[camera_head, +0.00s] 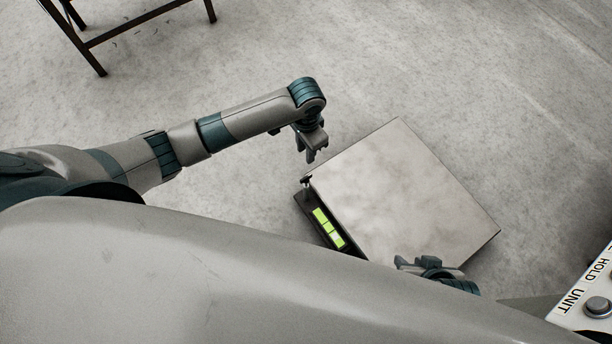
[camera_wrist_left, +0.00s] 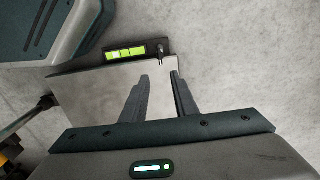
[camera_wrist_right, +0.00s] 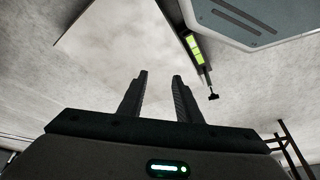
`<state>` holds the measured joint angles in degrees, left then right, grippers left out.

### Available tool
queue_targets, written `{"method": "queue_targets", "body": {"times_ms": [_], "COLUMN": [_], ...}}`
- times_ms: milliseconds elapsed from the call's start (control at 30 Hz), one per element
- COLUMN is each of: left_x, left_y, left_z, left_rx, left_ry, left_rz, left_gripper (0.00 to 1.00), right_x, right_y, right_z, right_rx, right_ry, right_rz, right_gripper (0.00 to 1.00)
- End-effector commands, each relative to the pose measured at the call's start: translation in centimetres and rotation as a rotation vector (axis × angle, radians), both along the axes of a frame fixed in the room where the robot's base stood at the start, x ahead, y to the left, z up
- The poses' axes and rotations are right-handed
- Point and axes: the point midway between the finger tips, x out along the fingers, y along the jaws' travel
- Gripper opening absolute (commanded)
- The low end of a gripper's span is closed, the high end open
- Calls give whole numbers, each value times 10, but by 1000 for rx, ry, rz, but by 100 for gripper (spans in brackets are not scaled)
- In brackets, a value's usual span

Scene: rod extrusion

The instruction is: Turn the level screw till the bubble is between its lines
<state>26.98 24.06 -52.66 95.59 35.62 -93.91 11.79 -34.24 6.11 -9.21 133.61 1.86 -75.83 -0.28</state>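The green level vial (camera_head: 328,228) has dark cross lines; I cannot tell exactly where the bubble sits. The level screw (camera_head: 306,181) stands at the housing's upper end, and shows in the left wrist view (camera_wrist_left: 161,57) and right wrist view (camera_wrist_right: 212,95). My left gripper (camera_head: 312,154) is open and empty, just above the screw in the picture and apart from it. My right gripper (camera_head: 420,264) is at the plate's lower edge; its fingers (camera_wrist_right: 160,76) are open and empty.
A panel (camera_head: 590,290) with a round button and the words HOLD and UNIT is at the lower right. A dark metal frame (camera_head: 120,32) stands at the top left. The floor (camera_head: 400,60) above the plate is clear. My own body covers the lower left.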

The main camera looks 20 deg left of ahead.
Motion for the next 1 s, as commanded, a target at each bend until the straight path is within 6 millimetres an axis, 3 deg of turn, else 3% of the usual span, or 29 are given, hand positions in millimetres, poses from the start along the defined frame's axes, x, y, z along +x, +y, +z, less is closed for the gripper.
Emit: {"method": "queue_targets", "body": {"times_ms": [333,533,767,1000], "left_x": [0,0,0,0], "left_y": [0,0,0,0], "left_z": [-1,-12,-42,-86], "left_rx": [-1,-1,0,-1], "left_ry": [-1,0,0,1], "left_rz": [1,2,1,2], "left_gripper": [27,27,27,27], "right_x": [1,3,7,16], "right_y": [0,3,11,25], "right_z": [0,-1,-3,0], "right_rx": [0,9,32,75], "right_ry": [-2,-16,-52,-127], "right_rz": [0,2,7,20], "right_gripper": [31,31,31,31]}}
